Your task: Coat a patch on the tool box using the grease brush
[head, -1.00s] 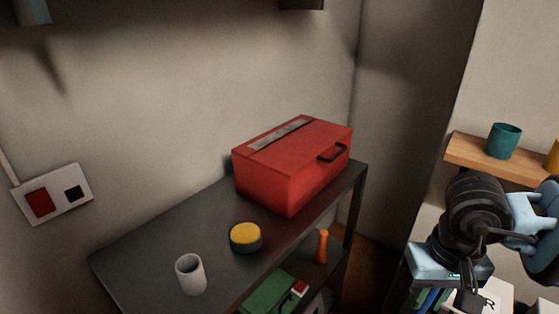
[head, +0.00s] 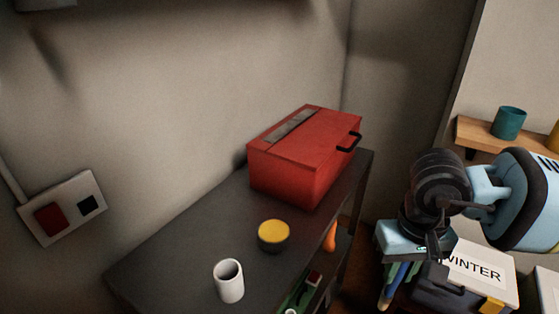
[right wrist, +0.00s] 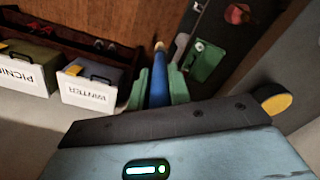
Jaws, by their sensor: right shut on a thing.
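The red tool box (head: 305,165) stands at the far end of the dark bench top, its black handle facing right. My right gripper (head: 391,288) hangs to the right of the bench, apart from the tool box. In the right wrist view its green fingers (right wrist: 159,92) are shut on a blue-handled stick, which I take for the grease brush (right wrist: 159,78). Its far end looks tan; bristles cannot be made out. The brush also shows in the head view (head: 400,274). A round dark tin with a yellow top (head: 273,236) sits in front of the tool box. My left gripper is not in view.
A white cup (head: 229,281) stands near the bench's front edge. An orange-handled item (head: 330,237) and green things sit on a lower shelf. A bin marked WINTER (head: 475,270) is behind my right gripper. A wall shelf holds a teal cup (head: 508,123).

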